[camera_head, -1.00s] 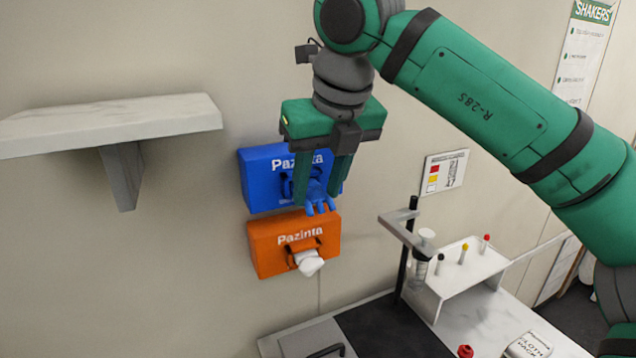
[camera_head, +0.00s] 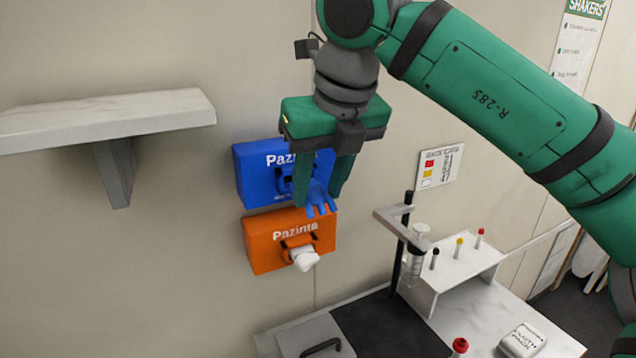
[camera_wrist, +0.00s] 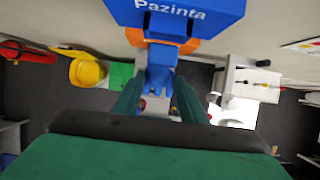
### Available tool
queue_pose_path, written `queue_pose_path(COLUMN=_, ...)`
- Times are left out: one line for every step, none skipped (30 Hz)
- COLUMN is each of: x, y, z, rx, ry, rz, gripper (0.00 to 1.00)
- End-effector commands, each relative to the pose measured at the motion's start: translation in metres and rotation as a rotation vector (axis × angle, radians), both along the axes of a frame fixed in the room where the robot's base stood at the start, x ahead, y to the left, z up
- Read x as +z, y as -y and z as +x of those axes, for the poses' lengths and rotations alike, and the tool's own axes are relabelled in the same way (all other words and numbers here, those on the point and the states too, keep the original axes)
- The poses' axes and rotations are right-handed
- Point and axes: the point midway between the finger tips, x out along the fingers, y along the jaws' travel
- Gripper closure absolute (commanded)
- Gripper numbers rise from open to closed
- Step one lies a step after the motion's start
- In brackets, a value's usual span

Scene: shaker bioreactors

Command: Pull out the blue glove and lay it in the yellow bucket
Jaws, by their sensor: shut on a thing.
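The blue glove (camera_head: 318,198) hangs between the fingers of my gripper (camera_head: 319,188), its fingers pointing down. My gripper is shut on it, in front of the blue Pazinta box (camera_head: 257,178) on the wall. In the wrist view the blue glove (camera_wrist: 160,72) lies between my two green fingers, below the blue box (camera_wrist: 205,12). Whether its end is clear of the box opening is hard to tell. A yellow bucket-like thing (camera_wrist: 88,72) shows low down at the left of the wrist view; it is not in the head view.
An orange Pazinta box (camera_head: 262,255) with a white glove (camera_head: 304,258) sticking out is just below. A shelf (camera_head: 105,120) juts from the wall at left. A bench (camera_head: 480,330) with a stand (camera_head: 402,240) and a small vial rack (camera_head: 462,265) is at lower right.

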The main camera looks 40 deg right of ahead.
Motion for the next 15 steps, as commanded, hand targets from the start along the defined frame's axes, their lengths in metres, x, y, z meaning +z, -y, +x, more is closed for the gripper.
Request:
queue_pose_path(x=0.0001, y=0.0001, z=-0.0005, rx=0.000, ry=0.000, rz=0.000, gripper=0.73)
queue_pose_path(x=0.0001, y=0.0001, z=-0.0005, rx=-0.001, ry=0.000, rz=0.000, gripper=0.73)
queue_pose_path(x=0.0001, y=0.0001, z=-0.0005, rx=-0.001, ry=0.000, rz=0.000, gripper=0.73)
queue_pose_path(x=0.0001, y=0.0001, z=-0.0005, rx=-0.001, ry=0.000, rz=0.000, gripper=0.73)
queue_pose_path(x=0.0001, y=0.0001, z=-0.0005, rx=-0.001, ry=0.000, rz=0.000, gripper=0.73)
queue_pose_path(x=0.0001, y=0.0001, z=-0.0004, rx=-0.001, ry=0.000, rz=0.000, gripper=0.73)
queue_pose_path(x=0.0001, y=0.0001, z=-0.0004, rx=-0.001, ry=0.000, rz=0.000, gripper=0.73)
queue_pose_path(x=0.0000, y=0.0001, z=-0.0005, rx=-0.001, ry=0.000, rz=0.000, gripper=0.73)
queue_pose_path(x=0.0001, y=0.0001, z=-0.0008, rx=-0.001, ry=0.000, rz=0.000, gripper=0.73)
queue_pose_path(x=0.0001, y=0.0000, z=-0.0012, rx=-0.001, ry=0.000, rz=0.000, gripper=0.73)
queue_pose_path(x=0.0000, y=0.0000, z=-0.0018, rx=-0.001, ry=0.000, rz=0.000, gripper=0.73)
queue_pose_path(x=0.0001, y=-0.0003, z=-0.0029, rx=-0.001, ry=0.000, rz=0.000, gripper=0.73)
queue_pose_path(x=0.0001, y=-0.0005, z=-0.0038, rx=-0.001, ry=0.001, rz=0.000, gripper=0.73)
queue_pose_path(x=0.0002, y=-0.0007, z=-0.0050, rx=-0.001, ry=0.001, rz=0.000, gripper=0.73)
queue_pose_path(x=0.0002, y=-0.0011, z=-0.0067, rx=-0.001, ry=0.001, rz=0.000, gripper=0.73)
